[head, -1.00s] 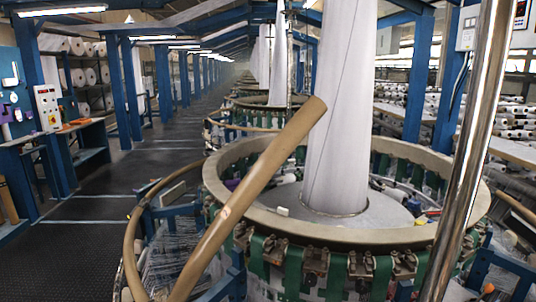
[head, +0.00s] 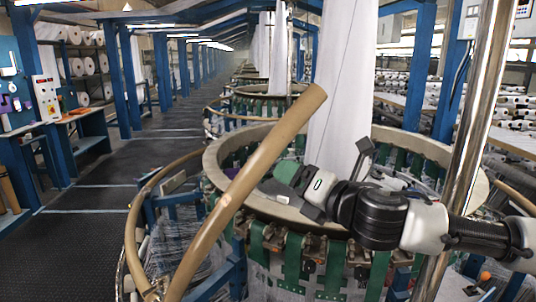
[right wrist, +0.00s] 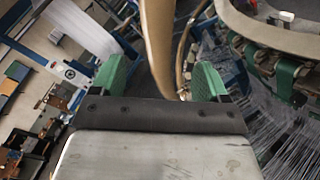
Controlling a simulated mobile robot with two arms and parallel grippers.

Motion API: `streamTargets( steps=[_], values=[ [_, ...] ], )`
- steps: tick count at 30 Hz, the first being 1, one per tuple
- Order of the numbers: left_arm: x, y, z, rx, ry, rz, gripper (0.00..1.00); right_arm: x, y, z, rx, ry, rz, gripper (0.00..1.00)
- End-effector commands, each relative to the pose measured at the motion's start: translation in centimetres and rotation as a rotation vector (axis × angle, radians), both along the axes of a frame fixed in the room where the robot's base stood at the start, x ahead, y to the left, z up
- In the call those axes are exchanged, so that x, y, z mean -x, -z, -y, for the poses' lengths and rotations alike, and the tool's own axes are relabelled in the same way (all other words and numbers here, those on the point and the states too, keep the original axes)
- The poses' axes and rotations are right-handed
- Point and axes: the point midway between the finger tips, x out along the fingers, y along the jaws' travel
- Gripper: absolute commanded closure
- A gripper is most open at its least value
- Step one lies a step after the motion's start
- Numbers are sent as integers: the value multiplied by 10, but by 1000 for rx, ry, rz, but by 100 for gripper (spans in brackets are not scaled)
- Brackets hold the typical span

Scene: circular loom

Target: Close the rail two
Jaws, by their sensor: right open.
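A tan rail (head: 250,175), which I take to be rail two, stands raised and slanted up to the right in front of the circular loom (head: 400,143). Its lower end meets a lower curved tan rail (head: 131,235) near the bottom of the head view. My right gripper (head: 287,192) is open, just right of the raised rail, over the loom's ring. In the right wrist view the raised rail (right wrist: 158,45) shows between the two green fingers (right wrist: 160,82); I cannot tell whether they touch it. My left gripper is not in view.
A white fabric column (head: 342,90) rises from the loom's middle. A shiny metal pole (head: 480,110) stands at the right, close to my right arm. A dark aisle floor (head: 90,225) is clear at the left. A blue workbench (head: 85,130) stands beyond it.

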Motion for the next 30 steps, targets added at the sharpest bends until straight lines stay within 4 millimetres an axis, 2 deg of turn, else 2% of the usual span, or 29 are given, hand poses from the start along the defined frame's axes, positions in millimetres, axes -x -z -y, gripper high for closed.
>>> streamTargets(
  steps=[1, 3, 8, 21, 30],
  values=[
    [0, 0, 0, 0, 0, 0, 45, -3, -10, 7, 23, 8, 29, 24],
    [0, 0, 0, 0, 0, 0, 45, -4, -16, 13, 41, 10, 49, 24],
    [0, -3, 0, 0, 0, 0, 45, -11, -21, 12, 56, 10, 64, 24],
    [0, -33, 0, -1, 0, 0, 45, -73, -22, -34, 54, 10, 61, 24],
    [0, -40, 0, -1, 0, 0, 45, -93, -20, -46, 52, 11, 60, 24]
  ],
)
